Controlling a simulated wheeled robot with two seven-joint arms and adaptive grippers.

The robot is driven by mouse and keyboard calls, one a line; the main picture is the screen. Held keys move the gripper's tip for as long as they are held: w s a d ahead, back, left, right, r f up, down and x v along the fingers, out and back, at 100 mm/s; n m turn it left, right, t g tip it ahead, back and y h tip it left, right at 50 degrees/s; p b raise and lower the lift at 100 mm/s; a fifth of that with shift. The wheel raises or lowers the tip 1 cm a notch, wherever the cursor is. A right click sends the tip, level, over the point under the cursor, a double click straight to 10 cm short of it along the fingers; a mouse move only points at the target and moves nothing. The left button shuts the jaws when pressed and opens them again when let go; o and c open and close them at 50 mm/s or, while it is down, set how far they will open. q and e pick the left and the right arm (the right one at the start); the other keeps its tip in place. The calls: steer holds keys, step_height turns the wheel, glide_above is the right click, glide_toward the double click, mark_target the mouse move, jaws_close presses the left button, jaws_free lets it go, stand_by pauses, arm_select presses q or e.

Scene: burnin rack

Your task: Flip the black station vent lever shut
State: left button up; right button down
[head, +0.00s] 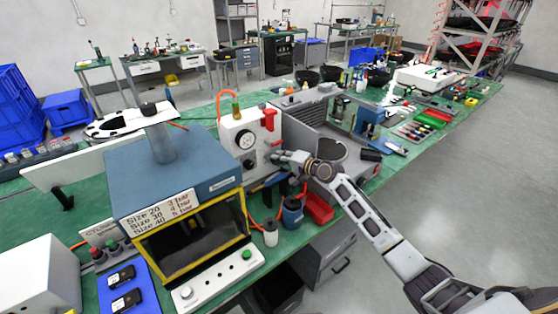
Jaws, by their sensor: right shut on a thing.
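The white station panel (238,138) stands on the green bench, just right of the blue-topped chamber (170,172). My right gripper (281,157) reaches in from the lower right to the panel's lower right part. Its fingers are shut at the panel, where the black vent lever is; they hide most of that lever, so its angle cannot be told. My left gripper is not in view.
A grey open-topped machine (325,135) stands close behind and right of my right gripper. The floor at right is clear.

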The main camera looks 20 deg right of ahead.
steer(key=shift+d+f+m+y+b, duration=0.15)
steer(key=shift+f+m+y+b, duration=0.5)
steer(key=shift+m, duration=0.45)
steer(key=shift+r, duration=0.1)
steer(key=c, duration=1.8)
jaws_free()
steer(key=shift+o, duration=0.3)
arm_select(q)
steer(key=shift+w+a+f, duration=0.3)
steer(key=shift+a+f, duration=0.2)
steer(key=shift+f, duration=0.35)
arm_select(e)
steer(key=shift+r, duration=0.1)
steer(key=shift+s, duration=0.1)
